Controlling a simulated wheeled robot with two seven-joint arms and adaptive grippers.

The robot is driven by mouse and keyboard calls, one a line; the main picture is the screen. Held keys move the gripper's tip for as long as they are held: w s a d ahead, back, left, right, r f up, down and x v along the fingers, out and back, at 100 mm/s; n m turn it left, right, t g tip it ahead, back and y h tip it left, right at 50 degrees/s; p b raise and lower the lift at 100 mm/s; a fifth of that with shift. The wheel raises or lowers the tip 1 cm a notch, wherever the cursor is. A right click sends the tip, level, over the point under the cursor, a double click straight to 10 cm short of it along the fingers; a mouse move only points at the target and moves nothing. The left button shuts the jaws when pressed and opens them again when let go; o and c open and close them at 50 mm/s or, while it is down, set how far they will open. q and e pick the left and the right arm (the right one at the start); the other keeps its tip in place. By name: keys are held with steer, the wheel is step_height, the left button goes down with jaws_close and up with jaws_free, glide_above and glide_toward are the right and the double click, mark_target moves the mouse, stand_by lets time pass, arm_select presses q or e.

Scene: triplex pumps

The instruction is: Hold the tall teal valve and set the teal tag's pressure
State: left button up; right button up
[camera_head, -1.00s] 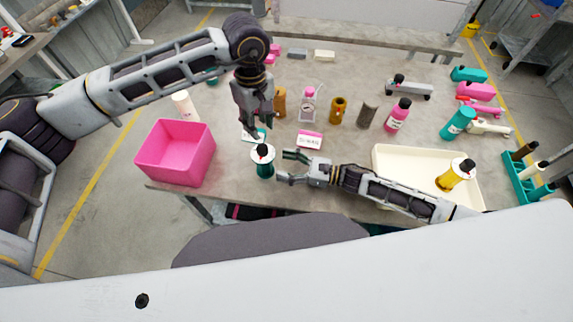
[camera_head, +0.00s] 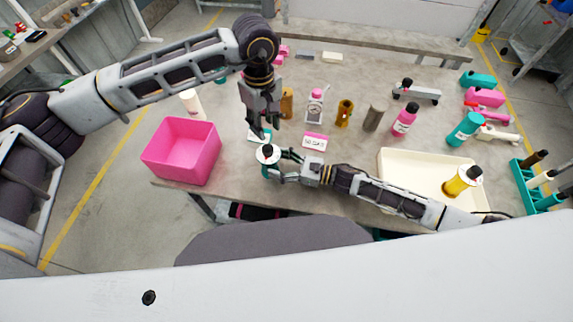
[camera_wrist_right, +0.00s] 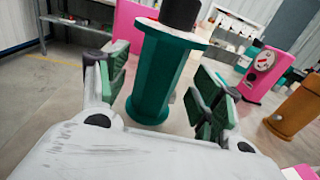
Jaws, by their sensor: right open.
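The tall teal valve (camera_head: 267,170) stands upright at the table's front edge, with a white disc and black knob on top. My right gripper (camera_head: 281,166) is open beside it. In the right wrist view the teal valve (camera_wrist_right: 158,80) stands between the open fingers of my right gripper (camera_wrist_right: 165,85), with gaps showing on both sides. The teal tag (camera_head: 258,137) lies just behind the valve, partly hidden by my left gripper (camera_head: 264,131). That gripper points down above the tag; its finger opening is unclear. The tag's reading cannot be read.
A pink bin (camera_head: 182,152) stands left of the valve. A pink tag (camera_head: 314,141) lies to the right. Behind are a pink gauge valve (camera_head: 315,106), a brown one (camera_head: 344,113) and a grey cylinder (camera_head: 375,117). A cream tray (camera_head: 410,163) holds a yellow valve (camera_head: 458,183).

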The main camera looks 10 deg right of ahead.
mark_target(268, 148)
steer(key=shift+x, duration=1.65)
steer(key=c, duration=1.4)
arm_select(q)
steer(key=o, duration=0.4)
steer(key=shift+r+n, duration=0.45)
steer(key=shift+n, duration=0.7)
steer(key=shift+r+n, duration=0.45)
steer(key=shift+n, duration=0.7)
steer(key=shift+f, duration=0.15)
steer(key=shift+f, duration=5.9)
